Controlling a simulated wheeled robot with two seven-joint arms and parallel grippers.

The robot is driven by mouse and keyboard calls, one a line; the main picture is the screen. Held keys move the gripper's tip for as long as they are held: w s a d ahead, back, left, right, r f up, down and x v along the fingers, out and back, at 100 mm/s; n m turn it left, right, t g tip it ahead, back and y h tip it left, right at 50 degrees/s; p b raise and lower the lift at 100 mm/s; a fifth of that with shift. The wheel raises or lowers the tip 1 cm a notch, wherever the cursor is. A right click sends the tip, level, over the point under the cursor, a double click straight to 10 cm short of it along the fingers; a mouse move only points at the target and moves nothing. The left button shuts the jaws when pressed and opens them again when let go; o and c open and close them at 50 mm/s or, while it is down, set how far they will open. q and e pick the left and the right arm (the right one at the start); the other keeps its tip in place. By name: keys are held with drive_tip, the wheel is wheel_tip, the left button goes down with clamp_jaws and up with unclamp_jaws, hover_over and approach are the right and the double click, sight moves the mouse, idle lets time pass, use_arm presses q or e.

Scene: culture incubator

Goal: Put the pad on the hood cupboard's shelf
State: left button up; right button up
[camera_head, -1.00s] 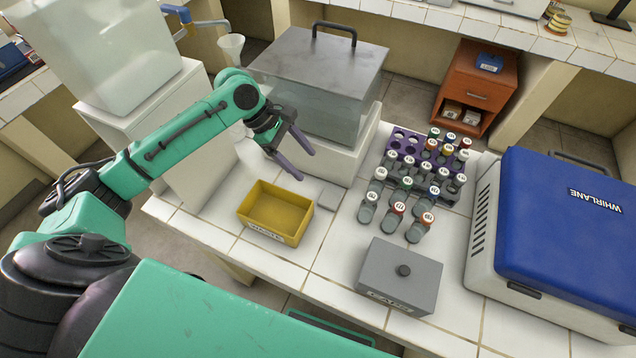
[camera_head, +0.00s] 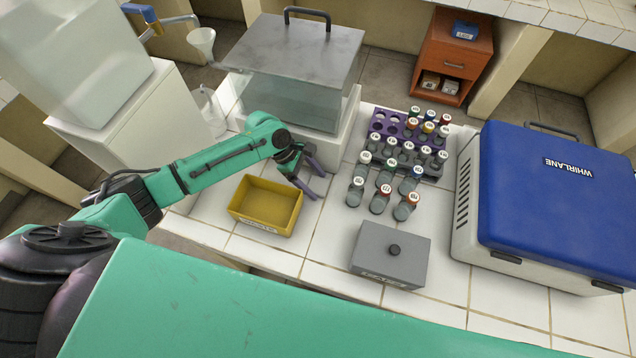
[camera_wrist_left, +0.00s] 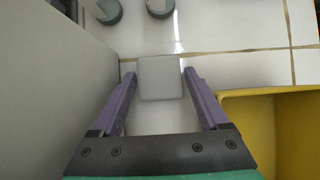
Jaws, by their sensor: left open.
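The pad (camera_wrist_left: 160,78) is a small light-grey square lying flat on the white tiled bench in the left wrist view. My left gripper (camera_wrist_left: 160,73) is open, with one purple finger on either side of the pad and a small gap to each edge. In the head view my left gripper (camera_head: 318,186) is low over the bench, between the yellow bin and the bottles. There the pad is mostly hidden by the fingers. I cannot make out the hood cupboard or its shelf. My right gripper is not in view.
A yellow bin (camera_head: 252,219) stands close beside the gripper. A water bath (camera_head: 300,98) on a white base stands behind it. Bottles and a purple rack (camera_head: 380,124), a grey caps box (camera_head: 362,268) and a blue-lidded centrifuge (camera_head: 545,200) stand to the right.

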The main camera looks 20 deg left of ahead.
use_arm(q)
drive_tip(key=shift+f, duration=0.15)
drive_tip(key=c, duration=1.1)
